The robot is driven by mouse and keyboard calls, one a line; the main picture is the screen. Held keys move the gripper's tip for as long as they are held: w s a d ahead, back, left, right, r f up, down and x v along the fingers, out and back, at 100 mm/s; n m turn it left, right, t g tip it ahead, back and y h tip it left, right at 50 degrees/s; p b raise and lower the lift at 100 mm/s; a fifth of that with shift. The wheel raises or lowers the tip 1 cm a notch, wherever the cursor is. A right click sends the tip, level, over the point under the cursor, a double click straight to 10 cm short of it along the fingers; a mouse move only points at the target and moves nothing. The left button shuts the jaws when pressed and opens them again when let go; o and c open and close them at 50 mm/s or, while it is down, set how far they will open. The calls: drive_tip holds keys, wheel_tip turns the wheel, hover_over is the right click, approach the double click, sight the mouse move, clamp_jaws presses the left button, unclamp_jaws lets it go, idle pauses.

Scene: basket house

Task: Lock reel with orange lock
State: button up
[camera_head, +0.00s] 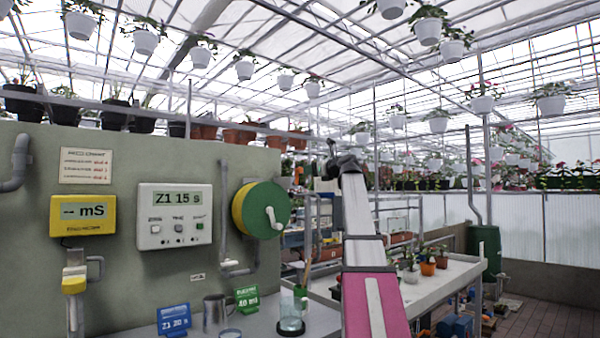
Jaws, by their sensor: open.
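The reel (264,210) is mounted on the grey-green wall panel, left of the middle in the head view. It has a green round face, a yellow rim at its left and a white crank handle. I cannot make out an orange lock on or near it. My gripper (333,158) is the small dark end of my white and pink arm, up and to the right of the reel and apart from it. It is open, and nothing shows held in it. Its fingers are small and hard to tell apart.
A white control box (175,216) and a yellow meter (83,215) hang on the panel left of the reel. A metal mug (215,313), a glass jar (291,311) and small signs stand on the bench below. A long bench (455,278) with potted plants lies to the right.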

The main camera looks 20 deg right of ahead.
sight(301, 170)
drive_tip(key=x, duration=0.7)
drive_tip(key=shift+w+a, duration=0.15)
drive_tip(key=shift+w, duration=0.15)
drive_tip(key=c, duration=0.9)
